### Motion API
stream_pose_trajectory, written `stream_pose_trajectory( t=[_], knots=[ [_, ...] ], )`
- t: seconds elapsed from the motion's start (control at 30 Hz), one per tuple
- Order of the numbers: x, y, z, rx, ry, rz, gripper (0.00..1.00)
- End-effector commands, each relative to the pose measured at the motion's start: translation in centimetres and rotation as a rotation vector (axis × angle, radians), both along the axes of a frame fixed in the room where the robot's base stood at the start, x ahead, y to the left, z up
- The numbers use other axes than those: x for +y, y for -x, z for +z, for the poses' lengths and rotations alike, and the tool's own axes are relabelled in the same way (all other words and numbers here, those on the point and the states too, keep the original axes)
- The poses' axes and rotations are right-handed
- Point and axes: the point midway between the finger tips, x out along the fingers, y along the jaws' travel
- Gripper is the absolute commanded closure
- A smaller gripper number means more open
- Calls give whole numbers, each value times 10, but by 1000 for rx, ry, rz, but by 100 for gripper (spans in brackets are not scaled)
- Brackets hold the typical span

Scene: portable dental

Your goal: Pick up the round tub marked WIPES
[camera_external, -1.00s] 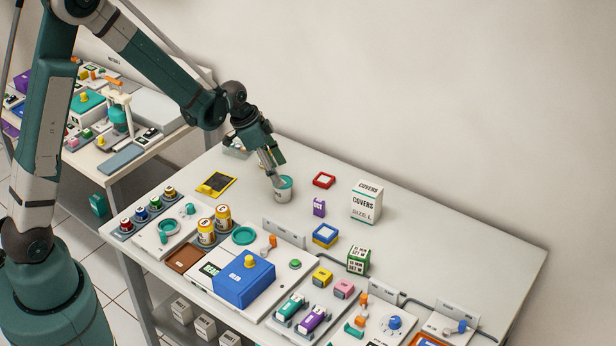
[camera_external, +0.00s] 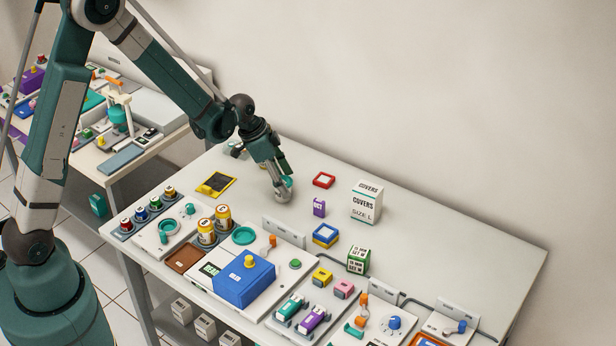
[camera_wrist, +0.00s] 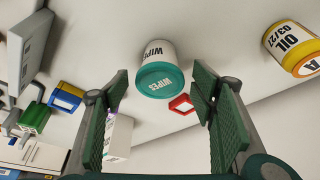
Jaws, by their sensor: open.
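The round WIPES tub (camera_external: 284,196) stands on the white table near its far edge, largely covered by my gripper (camera_external: 278,180). My gripper (camera_wrist: 160,90) is open there, with one green finger pad on each side of the tub's lid. Clear gaps show between the pads and the tub, so I see no contact. How deep the fingers reach around it, I cannot tell.
A red-rimmed block (camera_external: 323,180), a purple block (camera_external: 319,207) and a white COVERS box (camera_external: 366,202) stand to the right. A yellow-framed dark pad (camera_external: 215,184) lies left. Yellow-lidded jars (camera_external: 222,216) stand nearer the front. The table's right rear is clear.

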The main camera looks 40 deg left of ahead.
Motion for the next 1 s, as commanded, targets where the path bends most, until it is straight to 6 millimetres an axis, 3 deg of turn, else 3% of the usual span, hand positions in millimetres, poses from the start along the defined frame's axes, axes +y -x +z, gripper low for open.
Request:
stream_pose_trajectory(
  t=[0.57, 0.8, 1.0],
  knots=[
    [0, 0, -1, 0, 0, 0, 43],
    [0, 0, -1, 0, 0, 0, 72],
    [0, 0, -1, 0, 0, 0, 75]
  ],
)
